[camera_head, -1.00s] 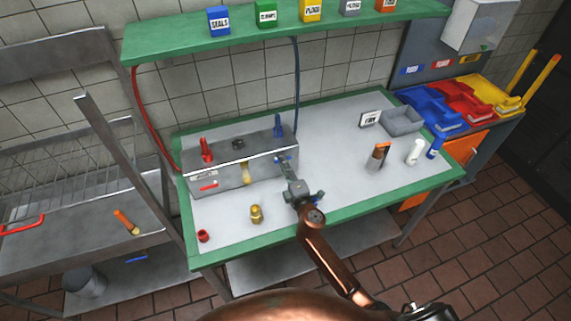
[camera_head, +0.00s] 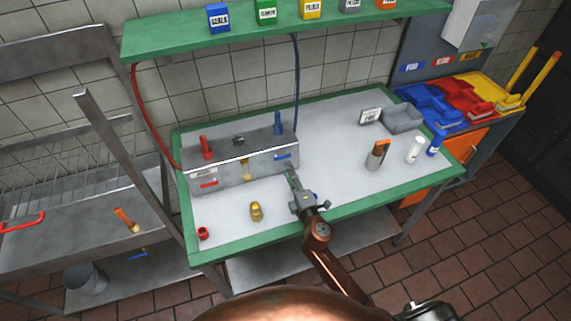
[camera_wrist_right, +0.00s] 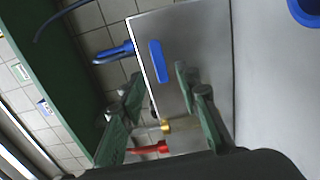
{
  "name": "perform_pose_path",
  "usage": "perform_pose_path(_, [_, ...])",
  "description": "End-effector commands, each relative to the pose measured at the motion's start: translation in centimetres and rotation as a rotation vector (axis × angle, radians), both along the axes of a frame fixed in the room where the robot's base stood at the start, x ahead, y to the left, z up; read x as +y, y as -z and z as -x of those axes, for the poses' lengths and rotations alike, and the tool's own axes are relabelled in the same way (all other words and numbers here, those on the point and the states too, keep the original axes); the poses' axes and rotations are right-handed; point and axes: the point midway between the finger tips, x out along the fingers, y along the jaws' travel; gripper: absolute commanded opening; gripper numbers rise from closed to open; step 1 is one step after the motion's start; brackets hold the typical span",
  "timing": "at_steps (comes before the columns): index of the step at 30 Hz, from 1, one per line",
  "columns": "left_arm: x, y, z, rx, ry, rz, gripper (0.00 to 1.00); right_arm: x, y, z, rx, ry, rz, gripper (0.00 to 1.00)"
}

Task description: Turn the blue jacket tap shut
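The blue tap handle (camera_head: 278,122) stands upright on top of the grey metal box (camera_head: 225,176), at its right end. In the right wrist view the blue handle (camera_wrist_right: 113,53) sticks out past the box's edge at upper left. A flat blue bar (camera_wrist_right: 157,61) is on the box's front face, also seen in the head view (camera_head: 283,156). My right gripper (camera_head: 290,172) is in front of the box's right end, apart from the blue handle. In the wrist view its green fingers (camera_wrist_right: 160,76) are spread with nothing gripped. My left gripper is not in view.
A red handle (camera_head: 206,147) stands on the box's left end. A brass fitting (camera_head: 256,211) and a red ring (camera_head: 203,233) lie on the bench in front. A blue hose (camera_head: 296,80) rises behind the box to the green shelf (camera_head: 280,37).

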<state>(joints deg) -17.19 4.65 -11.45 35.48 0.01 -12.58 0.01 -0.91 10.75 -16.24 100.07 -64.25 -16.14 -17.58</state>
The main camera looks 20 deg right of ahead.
Motion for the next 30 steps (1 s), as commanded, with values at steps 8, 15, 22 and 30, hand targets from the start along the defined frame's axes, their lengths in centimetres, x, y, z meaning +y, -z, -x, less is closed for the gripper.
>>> perform_pose_path(8, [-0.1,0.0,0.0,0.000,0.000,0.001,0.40,-0.2,0.1,5.1,0.002,0.001,-0.001,0.30])
perform_pose_path(15, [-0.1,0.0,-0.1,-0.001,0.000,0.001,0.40,-0.2,-0.1,6.5,-0.001,0.000,0.001,0.30])
perform_pose_path(22, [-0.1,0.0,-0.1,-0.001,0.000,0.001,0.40,-0.2,0.0,6.5,-0.001,0.000,0.001,0.30])
perform_pose_path(30, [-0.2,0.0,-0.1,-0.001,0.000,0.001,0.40,-0.2,0.0,6.5,-0.001,0.000,0.001,0.30])
